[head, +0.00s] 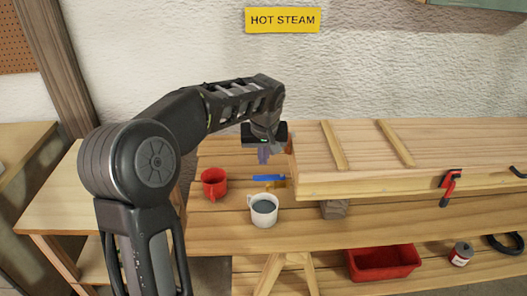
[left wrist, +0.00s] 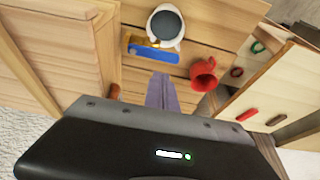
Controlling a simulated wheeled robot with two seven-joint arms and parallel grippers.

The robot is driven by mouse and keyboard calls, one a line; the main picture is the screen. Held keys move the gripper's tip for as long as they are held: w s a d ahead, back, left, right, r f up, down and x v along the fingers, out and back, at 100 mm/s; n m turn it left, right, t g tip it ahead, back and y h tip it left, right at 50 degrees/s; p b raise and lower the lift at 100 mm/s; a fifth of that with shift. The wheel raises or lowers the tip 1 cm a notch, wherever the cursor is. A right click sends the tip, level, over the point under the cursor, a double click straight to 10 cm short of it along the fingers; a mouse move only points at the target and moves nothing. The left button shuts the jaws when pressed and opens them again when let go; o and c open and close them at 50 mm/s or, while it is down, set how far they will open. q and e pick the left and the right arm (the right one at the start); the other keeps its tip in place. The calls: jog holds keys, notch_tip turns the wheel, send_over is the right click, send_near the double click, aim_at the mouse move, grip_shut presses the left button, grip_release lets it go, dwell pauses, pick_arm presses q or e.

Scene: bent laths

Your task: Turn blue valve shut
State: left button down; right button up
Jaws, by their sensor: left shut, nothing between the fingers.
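The blue valve handle (head: 269,178) is a flat bar lying roughly left to right in the head view, by brass fittings near the left end of the wooden box (head: 350,155). It also shows in the left wrist view as a blue bar (left wrist: 153,55) beside the brass part. My left gripper (head: 264,156) points down above and behind the handle, apart from it. Its purple fingers (left wrist: 162,93) are shut with nothing between them. My right gripper is not in view.
A white mug (head: 263,210) with dark contents stands just in front of the valve. A red clamp (head: 449,184) is on the box front. A "HOT STEAM" sign (head: 283,20) hangs on the wall.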

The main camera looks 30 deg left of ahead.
aim_at(269, 178)
pick_arm(q)
jog(key=x, duration=0.6)
jog(key=shift+p, duration=0.45)
